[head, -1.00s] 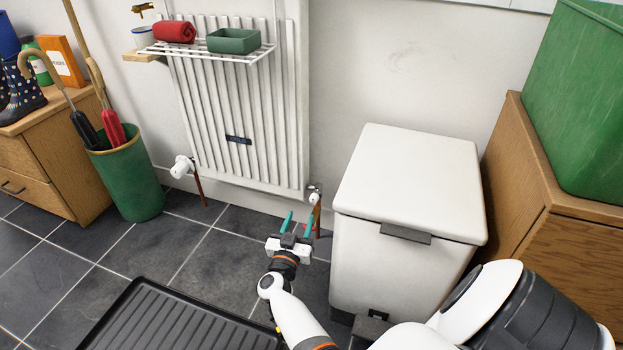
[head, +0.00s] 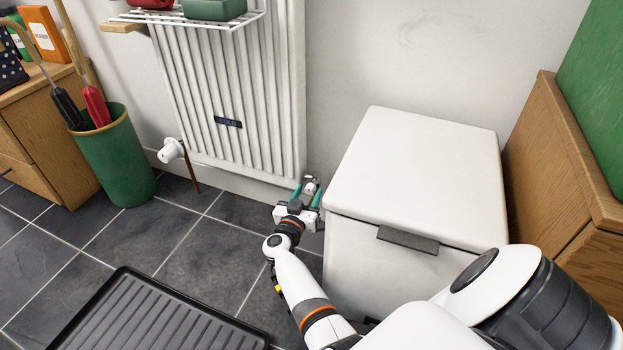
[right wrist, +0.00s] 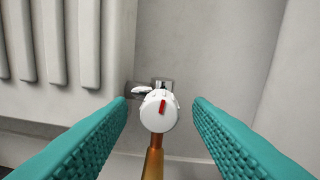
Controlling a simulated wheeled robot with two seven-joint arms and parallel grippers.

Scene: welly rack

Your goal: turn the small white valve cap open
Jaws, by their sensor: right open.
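The small white valve cap (right wrist: 158,111) has a red mark on its face, which points up and slightly right in the right wrist view. It sits above a copper pipe (right wrist: 153,160) at the radiator's lower right corner. In the head view the cap (head: 310,185) shows small between the fingers. My right gripper (head: 308,190) is open. Its teal fingers (right wrist: 160,118) stand to the left and right of the cap, with a gap on each side. My left gripper is not in view.
The white radiator (head: 235,90) is on the wall, with a larger white valve (head: 171,151) at its lower left. A white lidded bin (head: 415,180) stands close to the right of my gripper. A black ribbed tray (head: 150,318) lies on the floor. A green umbrella bin (head: 117,160) stands left.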

